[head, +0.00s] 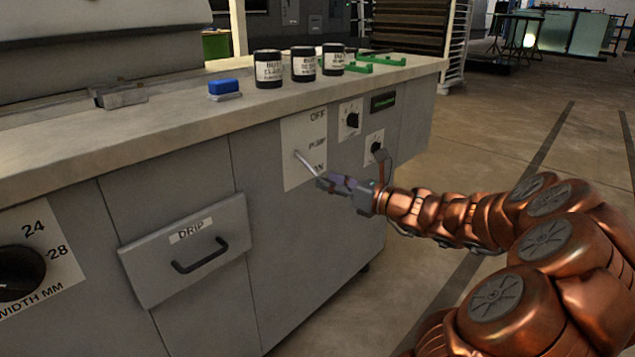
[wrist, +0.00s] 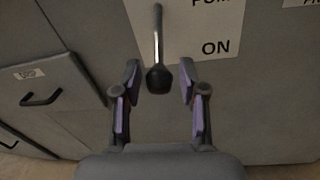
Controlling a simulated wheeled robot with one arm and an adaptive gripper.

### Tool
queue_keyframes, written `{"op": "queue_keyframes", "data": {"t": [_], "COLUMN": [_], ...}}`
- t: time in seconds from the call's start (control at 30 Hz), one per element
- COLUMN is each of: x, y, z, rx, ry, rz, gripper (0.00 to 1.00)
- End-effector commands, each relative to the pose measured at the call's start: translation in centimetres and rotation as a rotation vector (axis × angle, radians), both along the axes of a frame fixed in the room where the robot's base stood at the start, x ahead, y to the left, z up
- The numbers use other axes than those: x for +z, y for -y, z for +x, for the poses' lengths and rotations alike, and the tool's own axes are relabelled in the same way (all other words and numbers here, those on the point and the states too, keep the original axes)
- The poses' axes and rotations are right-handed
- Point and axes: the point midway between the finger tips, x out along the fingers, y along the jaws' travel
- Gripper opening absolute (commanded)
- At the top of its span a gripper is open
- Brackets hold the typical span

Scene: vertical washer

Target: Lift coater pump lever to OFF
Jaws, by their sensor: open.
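The pump lever (head: 304,161) is a thin metal rod on a white plate (head: 302,130) marked OFF at the top, PUMP in the middle and ON at the bottom. It slants down toward the ON end. In the wrist view the lever (wrist: 157,40) ends in a dark knob (wrist: 158,79) beside the word ON. My gripper (head: 325,183) is at the lower part of the plate. In the wrist view my gripper (wrist: 158,80) is open, with one finger on each side of the knob and a gap on both sides. In the head view the fingers hide the knob.
A drawer marked DRIP (head: 188,250) with a dark handle is left of the plate. Two dials (head: 350,119) (head: 374,147) sit to the right. Several dark jars (head: 268,70), a blue block (head: 223,86) and green brackets (head: 375,60) stand on the countertop. Floor at right is open.

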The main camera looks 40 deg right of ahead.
Motion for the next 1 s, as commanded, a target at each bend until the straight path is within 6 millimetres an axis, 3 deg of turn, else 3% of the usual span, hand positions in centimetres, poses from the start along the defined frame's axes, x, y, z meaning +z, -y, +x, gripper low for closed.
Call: {"op": "queue_keyframes", "data": {"t": [0.3, 0.73, 1.0], "x": [-0.2, 0.0, 0.0], "y": [-1.2, -1.5, -1.4], "z": [3.0, 3.6, 3.6], "rx": [0.005, 0.004, 0.004], "ry": [-0.001, -0.001, -0.001], "rz": [0.001, 0.000, 0.000], "gripper": [0.42, 0.42, 0.16]}}
